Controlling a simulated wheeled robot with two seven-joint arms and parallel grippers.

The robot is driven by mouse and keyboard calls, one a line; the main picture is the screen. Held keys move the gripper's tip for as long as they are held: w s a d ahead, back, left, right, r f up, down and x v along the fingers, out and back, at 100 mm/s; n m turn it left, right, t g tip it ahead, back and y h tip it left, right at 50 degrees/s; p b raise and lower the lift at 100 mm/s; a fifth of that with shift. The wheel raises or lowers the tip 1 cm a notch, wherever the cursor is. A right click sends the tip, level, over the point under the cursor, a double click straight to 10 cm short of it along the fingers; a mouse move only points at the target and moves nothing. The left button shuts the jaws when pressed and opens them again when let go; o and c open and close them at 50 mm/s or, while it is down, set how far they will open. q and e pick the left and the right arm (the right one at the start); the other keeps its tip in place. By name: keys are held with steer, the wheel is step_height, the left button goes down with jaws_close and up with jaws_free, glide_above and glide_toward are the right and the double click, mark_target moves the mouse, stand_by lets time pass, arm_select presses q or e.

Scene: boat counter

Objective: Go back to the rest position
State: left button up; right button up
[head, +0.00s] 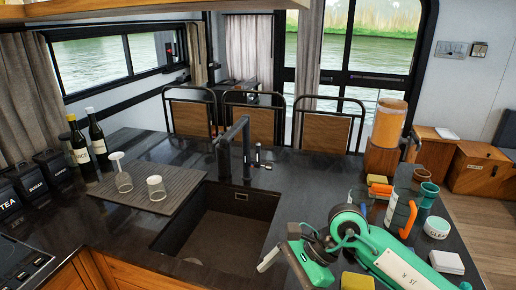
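My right arm, green and white, comes in from the lower right over the counter (330,190). Its gripper (281,272) points down at the front edge of the counter, to the right of the sink (215,225). Its two fingers look apart, with nothing seen between them. My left gripper is not in view.
Two glasses (122,175) (156,188) stand on the drying board (175,200) left of the tap (245,145). Bottles (98,140) and canisters (52,167) stand far left. Cups (428,194), a white tub (437,227), sponges (377,180) and a yellow block (357,282) crowd the right side.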

steer(key=s+a+r+m+y, duration=0.3)
steer(key=a+r+m+y, duration=0.2)
steer(key=a+r+y, duration=0.3)
steer(key=w+d+r+m+t+y, duration=0.4)
steer(key=d+r+m+t+y, duration=0.25)
steer(key=m+t, duration=0.7)
steer(key=w+d+f+m+t+h, duration=0.25)
steer(key=d+m+t+h, duration=0.25)
steer(key=m+h, duration=0.45)
steer(key=w+d+f+m+t+h, duration=0.2)
steer(key=d+f+m+t+h, duration=0.3)
steer(key=m, duration=0.8)
steer(key=s+d+f+m+g+h, duration=0.2)
steer(key=d+f+m+g+h, duration=0.3)
steer(key=d+f+m+h, duration=0.35)
steer(key=s+d+f+m+g, duration=0.1)
steer(key=s+f+m+g, duration=0.6)
steer(key=s+f+g, duration=1)
steer(key=s+f+t, duration=0.1)
steer(key=s+f, duration=0.2)
steer(key=f, duration=1.4)
steer(key=s+f+t, duration=0.2)
steer(key=f, duration=1.5)
steer(key=s+d+f, duration=0.2)
steer(key=s+f, duration=0.7)
steer(key=s+d+f+g, duration=0.1)
steer(key=s+f, duration=0.8)
steer(key=s, duration=0.1)
steer(key=shift+d+f, duration=0.35)
steer(key=shift+d, duration=0.05)
